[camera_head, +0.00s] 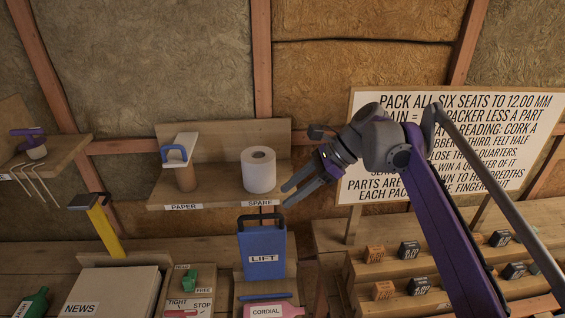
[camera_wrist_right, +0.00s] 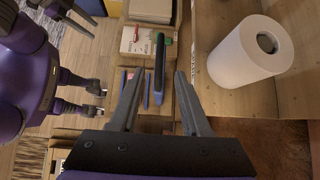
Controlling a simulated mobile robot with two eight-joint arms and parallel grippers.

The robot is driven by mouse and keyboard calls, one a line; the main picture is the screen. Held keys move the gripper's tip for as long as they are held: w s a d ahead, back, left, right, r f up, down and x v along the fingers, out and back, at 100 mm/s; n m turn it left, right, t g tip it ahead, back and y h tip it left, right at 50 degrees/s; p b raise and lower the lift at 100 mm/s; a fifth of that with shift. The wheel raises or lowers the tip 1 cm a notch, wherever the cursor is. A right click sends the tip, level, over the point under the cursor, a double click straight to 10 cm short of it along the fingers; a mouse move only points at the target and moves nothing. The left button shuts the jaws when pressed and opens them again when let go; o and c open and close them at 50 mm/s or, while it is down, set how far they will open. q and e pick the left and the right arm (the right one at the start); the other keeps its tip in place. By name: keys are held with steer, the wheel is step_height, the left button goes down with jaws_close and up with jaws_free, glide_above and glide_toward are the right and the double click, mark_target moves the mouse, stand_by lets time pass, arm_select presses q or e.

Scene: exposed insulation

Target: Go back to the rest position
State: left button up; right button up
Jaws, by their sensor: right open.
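My right gripper (camera_head: 286,195) reaches in from the right. Its two grey fingers are apart with nothing between them. The fingertips are close to the lower right of the white paper roll (camera_head: 259,172) on the SPARE shelf, and just above the blue LIFT container (camera_head: 262,250). In the right wrist view the gripper (camera_wrist_right: 159,73) is open and the roll (camera_wrist_right: 243,55) stands to its right, apart from the fingers. Purple and dark parts of mine show at the left of that view; I cannot tell the left gripper's state from them. The head view does not show the left gripper.
The wooden shelf (camera_head: 222,194) also bears a brown roll (camera_head: 186,178) at PAPER. A lettered signboard (camera_head: 445,145) stands behind my right arm. Stepped racks (camera_head: 352,268) with small labelled blocks are at lower right. A NEWS box (camera_head: 113,293) is at lower left.

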steer(key=s+d+f+n+t+h, duration=0.2)
steer(key=s+d+f+n+h, duration=0.2)
steer(key=s+f+n, duration=0.5)
steer(key=s+d+f+n+t+h, duration=0.3)
steer(key=s+d+f+n+h, duration=0.2)
steer(key=s+f, duration=0.9)
steer(key=d+f+n, duration=0.1)
steer(key=n, duration=0.2)
steer(key=shift+s+d+f+n, duration=0.25)
steer(key=shift+d+f+n, duration=0.05)
steer(key=shift+d+n, duration=0.1)
